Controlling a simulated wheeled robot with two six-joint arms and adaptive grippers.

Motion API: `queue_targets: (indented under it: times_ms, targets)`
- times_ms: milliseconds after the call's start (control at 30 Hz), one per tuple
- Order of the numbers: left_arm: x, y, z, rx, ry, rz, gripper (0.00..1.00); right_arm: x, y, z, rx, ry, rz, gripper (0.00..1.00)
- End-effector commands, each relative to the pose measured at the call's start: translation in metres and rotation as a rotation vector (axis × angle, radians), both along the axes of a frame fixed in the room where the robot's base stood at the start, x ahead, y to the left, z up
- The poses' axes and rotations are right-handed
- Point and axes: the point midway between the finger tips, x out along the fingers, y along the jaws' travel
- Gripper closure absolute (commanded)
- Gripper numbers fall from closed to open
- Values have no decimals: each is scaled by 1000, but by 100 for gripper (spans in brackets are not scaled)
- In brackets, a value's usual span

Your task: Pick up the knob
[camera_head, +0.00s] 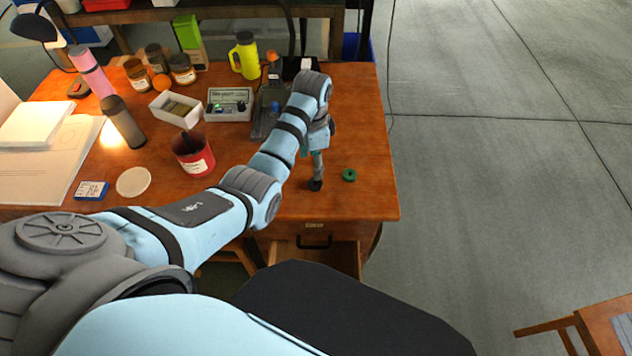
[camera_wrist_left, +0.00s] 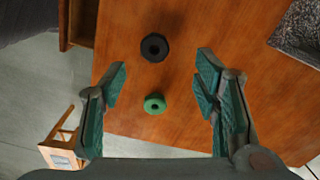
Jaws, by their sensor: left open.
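Two small round pieces with centre holes lie on the wooden table, one green and one black; I cannot tell for sure which is the knob. The green piece (camera_head: 349,175) is near the table's right front part; in the left wrist view the green piece (camera_wrist_left: 155,108) shows between the fingers. The black piece (camera_head: 315,186) is just below my left gripper (camera_head: 318,162) in the head view; in the left wrist view the black piece (camera_wrist_left: 154,47) shows beyond the fingertips. My left gripper (camera_wrist_left: 161,80) is open and empty, pointing down above the table. My right gripper is out of view.
The table (camera_head: 370,120) is clear around the two pieces. A red tin (camera_head: 193,155), a white tray (camera_head: 174,110), a control box (camera_head: 229,104) and a dark bottle (camera_head: 122,122) stand to the left. A front drawer (camera_head: 318,252) stands open.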

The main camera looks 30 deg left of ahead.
Motion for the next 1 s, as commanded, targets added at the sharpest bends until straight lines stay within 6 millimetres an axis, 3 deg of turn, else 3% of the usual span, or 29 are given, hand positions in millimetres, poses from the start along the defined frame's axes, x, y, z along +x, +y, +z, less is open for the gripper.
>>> queue_targets:
  times_ms: [33, 200, 400, 667, 1000]
  targets:
    - [0, -1, -14, -1, 2, -1, 44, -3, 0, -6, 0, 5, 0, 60]
    - [1, -2, -36, 0, 1, -1, 44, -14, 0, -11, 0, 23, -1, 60]
    - [-5, -2, -75, 0, 1, 2, 44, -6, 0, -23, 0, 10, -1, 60]
    - [-5, -1, -81, 1, -1, 3, 44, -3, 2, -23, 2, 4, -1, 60]
    - [-5, -1, -81, 1, -1, 3, 94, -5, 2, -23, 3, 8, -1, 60]
